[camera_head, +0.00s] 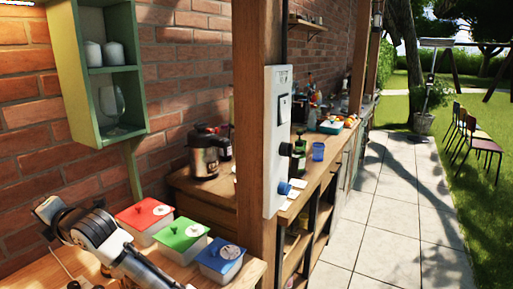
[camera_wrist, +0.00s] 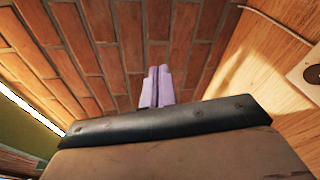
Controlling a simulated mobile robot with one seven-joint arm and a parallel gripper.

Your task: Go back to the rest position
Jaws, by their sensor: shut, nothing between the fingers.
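My gripper (camera_wrist: 158,72) shows in the wrist view as two pale fingers pressed together, with nothing between them. Behind them is the brick wall. In the head view my arm reaches up from the bottom left over the wooden table (camera_head: 240,268). Its end is near the left edge, in front of the brick wall, and the fingers are not clear there.
A red-lidded box (camera_head: 144,214), a green-lidded box (camera_head: 182,235) and a blue-lidded box (camera_head: 220,257) stand right of my arm. A green shelf (camera_head: 72,75) hangs above on the wall. A wooden post (camera_head: 254,150) rises at the right. The paved path (camera_head: 395,210) is clear.

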